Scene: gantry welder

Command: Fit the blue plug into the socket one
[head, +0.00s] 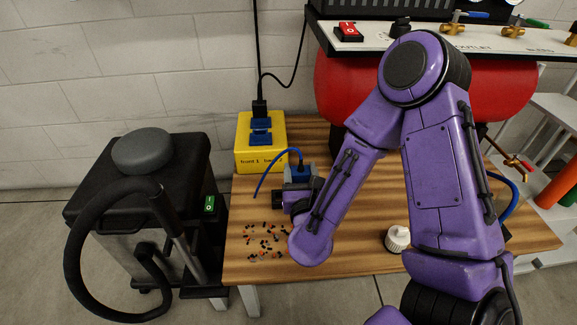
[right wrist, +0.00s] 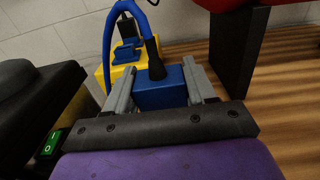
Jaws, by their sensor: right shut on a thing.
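The blue plug (head: 298,169) is held in my right gripper (head: 300,173), which is shut on it. In the right wrist view the plug (right wrist: 160,90) sits between the two grey fingers, with its blue cable rising from the top. The yellow socket box (head: 246,156) stands at the back left of the wooden table, with blue sockets (head: 261,131) on its top and a black plug in the rear one. The box (right wrist: 90,82) also shows beyond the plug in the right wrist view. The plug is apart from the box, to its right and nearer me. My left gripper is not in view.
Small dark and orange bits (head: 265,240) lie scattered at the table's front left. A white cap (head: 398,239) stands right of my forearm. A red tank machine (head: 335,85) stands at the back right. A black vacuum (head: 140,180) stands left of the table.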

